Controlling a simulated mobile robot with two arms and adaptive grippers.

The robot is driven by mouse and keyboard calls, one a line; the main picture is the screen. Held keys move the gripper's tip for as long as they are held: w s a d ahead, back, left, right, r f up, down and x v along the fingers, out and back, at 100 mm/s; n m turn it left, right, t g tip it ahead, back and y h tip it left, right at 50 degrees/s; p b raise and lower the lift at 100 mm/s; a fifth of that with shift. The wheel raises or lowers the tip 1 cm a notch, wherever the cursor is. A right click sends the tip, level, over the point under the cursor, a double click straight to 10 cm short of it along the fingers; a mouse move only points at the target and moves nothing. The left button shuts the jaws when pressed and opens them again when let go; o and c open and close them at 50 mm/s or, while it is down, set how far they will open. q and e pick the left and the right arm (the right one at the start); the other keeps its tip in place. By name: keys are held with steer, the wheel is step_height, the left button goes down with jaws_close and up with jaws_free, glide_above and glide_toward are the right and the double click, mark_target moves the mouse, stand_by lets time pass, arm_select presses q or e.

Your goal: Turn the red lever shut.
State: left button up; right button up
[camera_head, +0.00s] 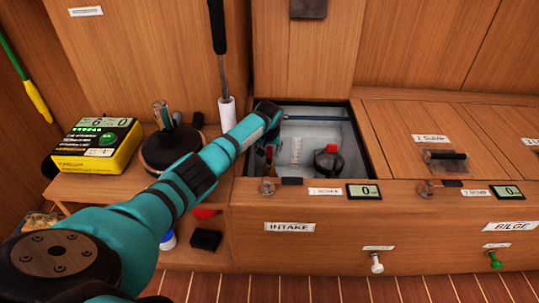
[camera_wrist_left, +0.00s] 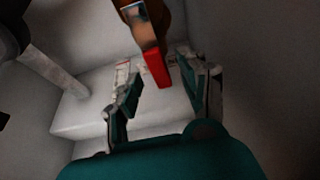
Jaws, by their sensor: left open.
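The red lever (camera_wrist_left: 157,68) hangs from a brown fitting (camera_wrist_left: 147,28) in the left wrist view. My left gripper (camera_wrist_left: 160,66) is open, with one finger on each side of the lever's lower end. I see a gap on both sides; whether either finger touches it is unclear. In the head view my left arm reaches down into the open intake compartment (camera_head: 357,150), and its wrist and forearm hide most of the gripper and lever. My right gripper is not in view.
A dark, rounded part with a red top (camera_head: 327,160) sits inside the compartment, right of my arm. A yellow device (camera_head: 97,145) and a dark round-based object (camera_head: 172,147) stand on the left shelf. A closed hatch (camera_head: 425,135) lies to the right.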

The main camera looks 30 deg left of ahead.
arm_select(q)
steer(key=shift+w+f, duration=0.1)
steer(key=shift+f, duration=0.05)
jaws_close()
stand_by(0.4)
